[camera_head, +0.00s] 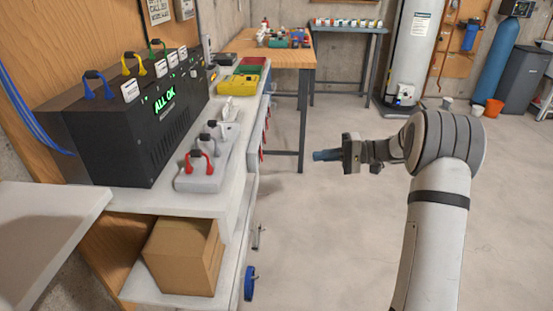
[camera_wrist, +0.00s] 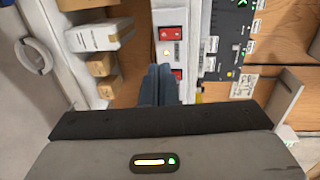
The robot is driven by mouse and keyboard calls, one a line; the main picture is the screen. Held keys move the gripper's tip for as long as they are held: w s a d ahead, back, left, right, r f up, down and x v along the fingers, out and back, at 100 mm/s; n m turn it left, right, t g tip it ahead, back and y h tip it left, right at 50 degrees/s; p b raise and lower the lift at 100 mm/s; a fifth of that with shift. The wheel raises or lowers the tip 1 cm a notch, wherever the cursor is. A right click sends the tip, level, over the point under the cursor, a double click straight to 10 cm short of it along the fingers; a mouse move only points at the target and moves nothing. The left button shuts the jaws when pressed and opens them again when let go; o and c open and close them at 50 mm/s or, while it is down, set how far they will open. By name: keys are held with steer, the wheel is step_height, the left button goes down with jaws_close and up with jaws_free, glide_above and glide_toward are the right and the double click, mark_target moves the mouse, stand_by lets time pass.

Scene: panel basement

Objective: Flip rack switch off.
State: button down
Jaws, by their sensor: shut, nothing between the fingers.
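My gripper (camera_head: 326,155) is shut and empty, held out over the open floor to the right of the bench. In the wrist view its blue-grey fingers (camera_wrist: 158,84) are together, pointing toward a white panel (camera_wrist: 171,12). A red switch (camera_wrist: 172,32) shows on that panel above the fingertips, with a small lit lamp (camera_wrist: 166,52) below it. A second red switch (camera_wrist: 177,73) is partly hidden behind the fingers. No contact is visible. I cannot read the labels, so I cannot tell which is the rack switch, nor its position.
A black rack unit (camera_head: 165,141) with a green "ALL OK" display stands on the white bench. A grey block (camera_head: 210,180) with red and grey handles sits before it. A cardboard box (camera_head: 183,255) is on the shelf below.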

mark_target(259, 161)
steer(key=a, duration=0.4)
steer(key=a+f, duration=0.1)
steer(key=a, duration=0.4)
steer(key=a+f, duration=0.1)
steer(key=a, duration=0.4)
steer(key=shift+w+b, duration=0.2)
steer(key=shift+b, duration=0.1)
steer(key=shift+d, duration=0.1)
